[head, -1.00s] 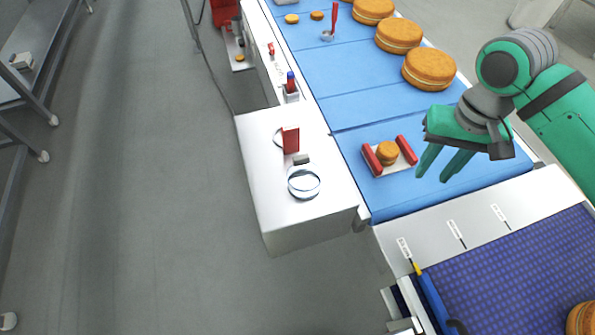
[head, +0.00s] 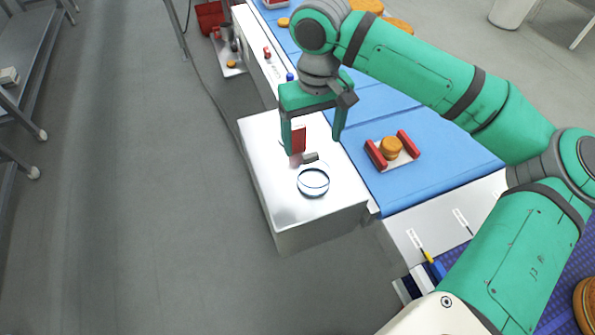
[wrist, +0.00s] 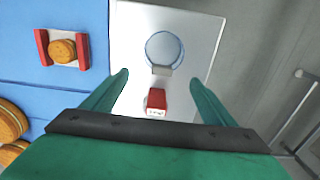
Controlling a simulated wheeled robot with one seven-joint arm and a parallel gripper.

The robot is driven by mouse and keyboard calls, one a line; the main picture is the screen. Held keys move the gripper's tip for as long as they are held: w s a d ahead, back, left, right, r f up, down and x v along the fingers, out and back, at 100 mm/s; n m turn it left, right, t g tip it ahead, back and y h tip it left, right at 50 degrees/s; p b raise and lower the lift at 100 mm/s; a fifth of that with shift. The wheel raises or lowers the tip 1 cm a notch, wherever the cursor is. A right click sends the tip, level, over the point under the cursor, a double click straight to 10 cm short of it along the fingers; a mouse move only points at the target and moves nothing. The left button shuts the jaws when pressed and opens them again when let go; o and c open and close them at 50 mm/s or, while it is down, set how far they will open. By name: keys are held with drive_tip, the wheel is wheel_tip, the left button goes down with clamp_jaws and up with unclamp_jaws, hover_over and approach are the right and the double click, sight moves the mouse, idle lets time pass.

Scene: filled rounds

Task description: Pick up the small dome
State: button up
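A clear round piece with a dark rim, which looks like the small dome (head: 313,183), rests on the metal side table. It also shows in the wrist view (wrist: 164,47) near the top, with a grey tab at its lower edge. My gripper (head: 313,146) is open, pointing down above the table.
The metal table (head: 260,165) is otherwise mostly clear. A white tray with red bars (head: 376,154) holds a small round cake (head: 391,147) on the blue belt (head: 425,170). Larger cakes (wrist: 10,122) sit further along. Grey floor lies left of the table.

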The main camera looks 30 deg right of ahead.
sight(311, 162)
wheel_tip(311, 162, down, 5)
drive_tip(key=shift+a+r, duration=0.1)
drive_tip(key=shift+r, duration=0.1)
drive_tip(key=shift+s+a+f, duration=0.1)
drive_tip(key=shift+f, duration=1.4)
drive_tip(key=shift+s+a+f, duration=0.1)
drive_tip(key=shift+f, duration=1.4)
drive_tip(key=c, duration=1)
